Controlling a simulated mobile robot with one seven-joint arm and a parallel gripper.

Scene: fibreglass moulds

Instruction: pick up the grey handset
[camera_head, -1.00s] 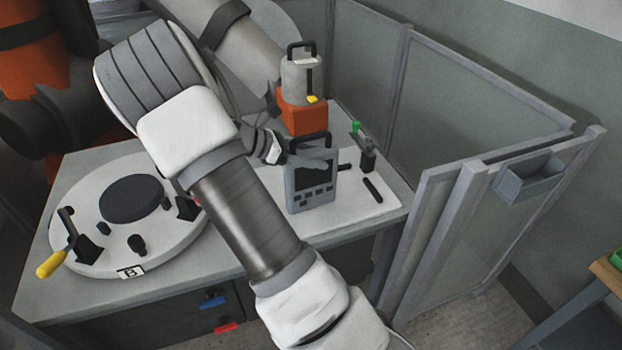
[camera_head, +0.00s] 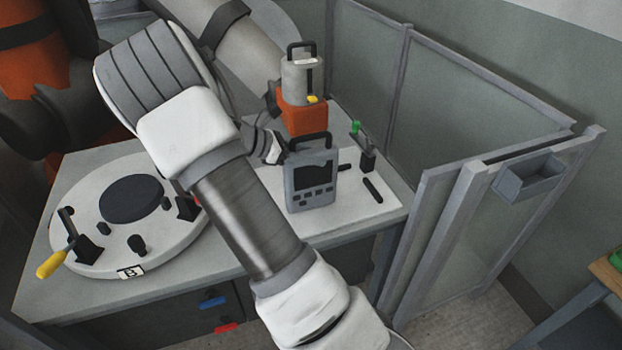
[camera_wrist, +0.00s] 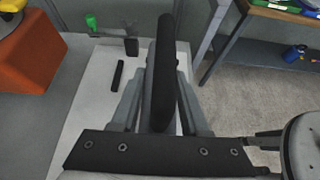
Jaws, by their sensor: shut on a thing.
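The grey handset (camera_head: 312,198), with a dark screen, buttons and a black carrying handle on top, stands upright at the front of the white board on the bench. In the wrist view its black handle (camera_wrist: 165,60) runs up between the two grey fingers of my gripper (camera_wrist: 158,112). My gripper is shut on the handset, reaching it from the left and behind in the head view. The fingertips are mostly hidden there. I cannot tell whether the handset's base touches the board.
An orange block (camera_head: 303,117) with a grey cylinder (camera_head: 300,80) stands behind the handset. A green-tipped clamp (camera_head: 367,160) and a black bar (camera_head: 373,190) lie to its right. A round mould (camera_head: 100,246) is on the left. Panels (camera_head: 480,110) bound the right side.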

